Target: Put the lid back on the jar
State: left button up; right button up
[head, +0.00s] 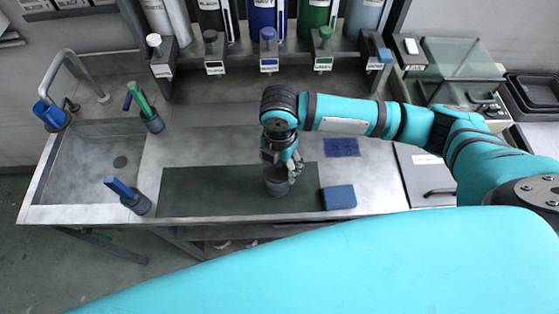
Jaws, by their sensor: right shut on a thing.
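A grey round jar (277,187) stands upright on the dark mat, right of the mat's middle. My right gripper (291,168) is at the jar's top, its fingers pointing down. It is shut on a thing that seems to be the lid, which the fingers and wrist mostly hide. I cannot tell whether the lid touches the jar's rim. My left gripper is not in view.
The dark mat (205,190) lies along the steel counter's front. A blue block (338,197) and blue cloth (341,147) lie to the right. Grey holders (140,205) and a sink (90,165) are at left. Labelled cylinders (262,15) stand behind.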

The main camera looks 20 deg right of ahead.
dwell(0.4)
jog(key=o, duration=1.1)
jog(key=shift+r, duration=0.1)
notch_tip(320, 180, up, 5)
jog(key=p, duration=0.5)
jog(key=shift+p, duration=0.3)
jog(key=shift+r, duration=0.9)
jog(key=shift+c, duration=0.2)
grip_shut()
